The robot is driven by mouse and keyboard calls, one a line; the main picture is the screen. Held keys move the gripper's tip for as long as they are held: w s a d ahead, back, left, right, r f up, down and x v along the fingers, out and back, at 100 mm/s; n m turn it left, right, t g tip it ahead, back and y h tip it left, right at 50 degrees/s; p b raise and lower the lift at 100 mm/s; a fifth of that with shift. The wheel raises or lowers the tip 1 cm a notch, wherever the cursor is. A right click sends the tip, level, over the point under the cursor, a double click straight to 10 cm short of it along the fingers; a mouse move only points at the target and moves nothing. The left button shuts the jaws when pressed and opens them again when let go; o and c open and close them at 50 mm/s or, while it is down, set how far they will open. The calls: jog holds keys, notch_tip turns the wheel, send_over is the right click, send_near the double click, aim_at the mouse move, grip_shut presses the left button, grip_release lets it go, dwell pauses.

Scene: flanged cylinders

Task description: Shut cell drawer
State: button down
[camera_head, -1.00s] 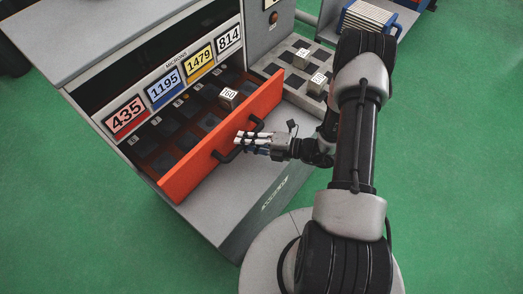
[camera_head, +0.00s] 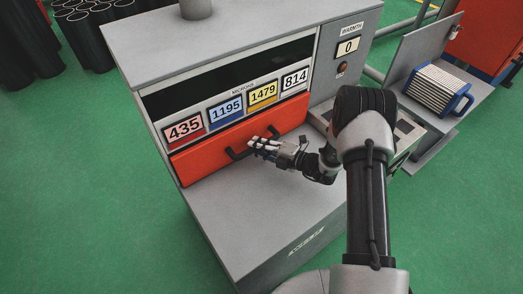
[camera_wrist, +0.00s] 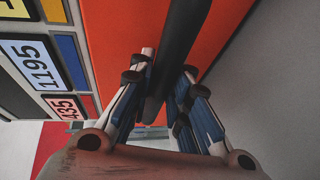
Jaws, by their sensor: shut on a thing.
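The orange-red cell drawer (camera_head: 207,155) sits in the grey machine below a row of number plates. In the head view its front lies close to flush with the cabinet face, and the inside is hidden. The drawer front (camera_wrist: 132,45) also fills the middle of the wrist view. Its black handle (camera_head: 236,155) sticks out toward me; in the wrist view the bar (camera_wrist: 181,45) runs between my fingers. My gripper (camera_head: 254,144) is at the handle, and in the wrist view my gripper (camera_wrist: 160,100) is shut around the bar.
The grey machine (camera_head: 262,215) has a flat ledge below the drawer. Number plates 435, 1195, 1479 and 814 sit above it. A blue-handled ribbed block (camera_head: 438,88) stands on a shelf at right. Black tubes (camera_head: 72,40) stand at back left. Green floor is clear at left.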

jog(key=c, duration=1.5)
grip_release()
jog(key=shift+s, duration=0.1)
jog(key=shift+d, duration=0.15)
jog(key=v, duration=1.2)
jog(key=shift+r, duration=0.1)
